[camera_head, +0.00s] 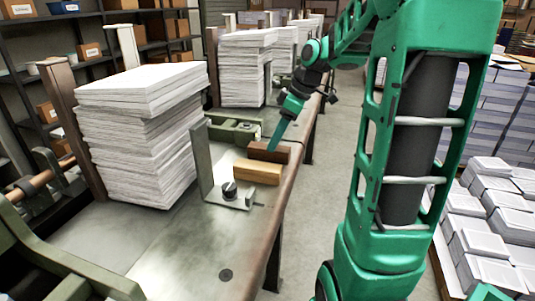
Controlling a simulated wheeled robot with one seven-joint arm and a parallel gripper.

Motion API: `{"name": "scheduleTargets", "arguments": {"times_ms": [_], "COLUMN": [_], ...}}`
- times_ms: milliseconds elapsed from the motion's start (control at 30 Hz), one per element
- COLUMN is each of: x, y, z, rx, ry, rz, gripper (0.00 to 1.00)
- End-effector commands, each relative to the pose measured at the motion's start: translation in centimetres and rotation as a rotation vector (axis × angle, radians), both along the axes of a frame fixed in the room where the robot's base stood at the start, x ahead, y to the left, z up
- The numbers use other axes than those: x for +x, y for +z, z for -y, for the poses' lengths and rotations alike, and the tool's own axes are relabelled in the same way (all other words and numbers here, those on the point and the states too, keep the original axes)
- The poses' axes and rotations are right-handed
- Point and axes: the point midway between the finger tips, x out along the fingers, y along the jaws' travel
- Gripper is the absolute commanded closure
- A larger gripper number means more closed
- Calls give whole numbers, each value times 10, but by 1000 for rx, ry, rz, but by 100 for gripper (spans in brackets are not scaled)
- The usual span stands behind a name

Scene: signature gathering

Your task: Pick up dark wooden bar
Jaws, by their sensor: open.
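The dark wooden bar (268,153) lies on the workbench (165,255) near its right edge. A lighter wooden block (258,172) lies just in front of it, nearer the camera. My green gripper (274,142) comes down from the upper right, with its teal finger tip at the top of the dark bar. I cannot tell from this view whether the finger touches the bar or is slightly beside it. My gripper is open; only one finger shows clearly, and the other is hidden.
A metal bracket (204,165) with a black knob (229,190) stands left of the bars. A tall paper stack (145,140) is further left, and another (245,70) stands behind. Bundled stacks (490,235) fill the right side. The floor (325,170) between is clear.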

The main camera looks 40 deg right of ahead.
Motion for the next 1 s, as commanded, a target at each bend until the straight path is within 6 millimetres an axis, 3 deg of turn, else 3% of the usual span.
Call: {"name": "scheduleTargets", "arguments": {"times_ms": [400,667,700,867,1000], "x": [15,17,17,17,17], "y": [-44,-47,-47,-46,-46], "z": [-14,-14,-14,-14,-14], "rx": [2,0,0,0,0], "ry": [0,-1,-1,-1,0], "rz": [-3,-1,-1,0,0], "gripper": [47,47,49,88,91]}}
